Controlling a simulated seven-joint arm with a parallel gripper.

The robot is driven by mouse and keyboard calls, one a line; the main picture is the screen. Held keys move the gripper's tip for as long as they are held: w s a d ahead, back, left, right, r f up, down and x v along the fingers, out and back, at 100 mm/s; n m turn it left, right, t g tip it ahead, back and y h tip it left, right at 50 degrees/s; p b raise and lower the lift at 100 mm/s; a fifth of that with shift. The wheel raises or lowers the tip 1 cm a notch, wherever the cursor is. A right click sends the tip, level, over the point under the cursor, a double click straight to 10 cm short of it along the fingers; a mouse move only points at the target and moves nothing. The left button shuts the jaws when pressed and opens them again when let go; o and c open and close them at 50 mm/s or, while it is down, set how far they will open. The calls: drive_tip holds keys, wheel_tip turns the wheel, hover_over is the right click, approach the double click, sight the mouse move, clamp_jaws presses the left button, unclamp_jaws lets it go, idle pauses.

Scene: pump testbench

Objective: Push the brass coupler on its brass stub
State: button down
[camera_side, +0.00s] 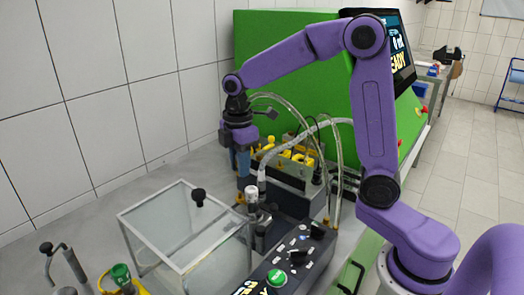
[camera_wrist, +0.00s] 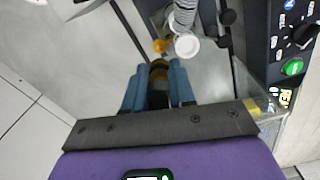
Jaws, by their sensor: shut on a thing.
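My gripper (camera_wrist: 158,78) is shut on the brass coupler (camera_wrist: 158,66), a dark piece with brass-yellow bands between the blue fingers. In the side view my gripper (camera_side: 243,178) points down beside the bench unit, and the coupler is too small to make out there. A small brass piece, apparently the brass stub (camera_wrist: 160,46), shows just ahead of the fingertips in the wrist view. A small brass spot (camera_side: 240,198) also shows below the fingers in the side view. The coupler looks close to the stub; I cannot tell whether they touch.
A white round cap (camera_wrist: 187,45) with a ribbed grey hose stands right beside the stub. A clear tank (camera_side: 185,230) with a black knob is in front. A black control panel (camera_side: 290,255) lies right, and a green cabinet (camera_side: 290,60) stands behind. Clear hoses (camera_side: 335,150) arch nearby.

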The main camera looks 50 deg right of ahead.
sight(240, 192)
drive_tip(key=shift+w+a+f, duration=0.1)
drive_tip(key=shift+a+f, duration=0.15)
drive_tip(key=shift+f, duration=2)
drive_tip(key=shift+f, duration=0.7)
